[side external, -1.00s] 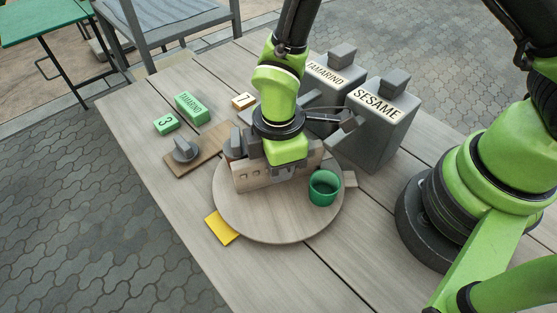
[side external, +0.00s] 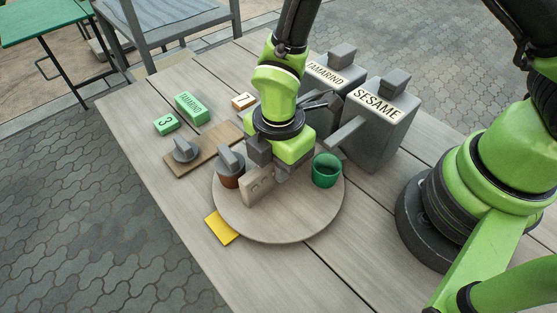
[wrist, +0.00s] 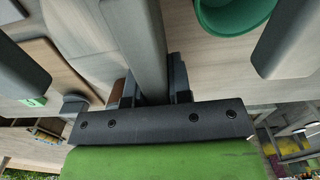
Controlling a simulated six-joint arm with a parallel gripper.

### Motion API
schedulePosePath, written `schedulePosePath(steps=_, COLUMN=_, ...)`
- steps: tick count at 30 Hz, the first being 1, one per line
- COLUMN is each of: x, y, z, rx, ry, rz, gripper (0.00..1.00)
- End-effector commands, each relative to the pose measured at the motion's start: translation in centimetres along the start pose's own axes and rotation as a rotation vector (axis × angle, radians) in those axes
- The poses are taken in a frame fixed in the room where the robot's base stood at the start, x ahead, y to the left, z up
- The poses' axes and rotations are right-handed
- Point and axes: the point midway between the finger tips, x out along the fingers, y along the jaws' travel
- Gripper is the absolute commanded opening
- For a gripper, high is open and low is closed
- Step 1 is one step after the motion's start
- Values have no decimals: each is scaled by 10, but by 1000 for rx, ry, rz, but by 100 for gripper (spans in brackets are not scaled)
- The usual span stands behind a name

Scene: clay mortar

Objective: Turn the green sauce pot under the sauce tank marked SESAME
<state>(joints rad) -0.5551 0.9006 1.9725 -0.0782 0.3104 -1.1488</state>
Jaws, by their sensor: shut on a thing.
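The green sauce pot (side external: 326,172) stands upright on the right side of a round pale turntable (side external: 290,230). It also shows at the top right of the wrist view (wrist: 230,18). The grey SESAME tank (side external: 378,130) stands behind it; the tank's spout (side external: 346,131) reaches toward the pot, its tip close to the rim in the picture. I cannot tell whether the tip is exactly over the opening. My gripper (side external: 283,172) is shut on the bar (side external: 256,188) across the turntable's middle.
The TAMARIND tank (side external: 336,77) stands left of the SESAME tank. A wooden board with a grey knob (side external: 185,150) lies left of the turntable. Green blocks (side external: 191,107) and a yellow card (side external: 221,228) lie on the table. The front table area is clear.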

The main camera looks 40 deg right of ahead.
Motion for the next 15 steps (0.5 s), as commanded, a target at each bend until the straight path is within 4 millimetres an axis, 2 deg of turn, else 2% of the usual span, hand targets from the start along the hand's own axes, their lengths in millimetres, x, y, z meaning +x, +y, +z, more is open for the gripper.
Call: schedulePosePath(steps=15, x=0, y=0, z=0, rx=-67, ry=0, rz=0, gripper=0)
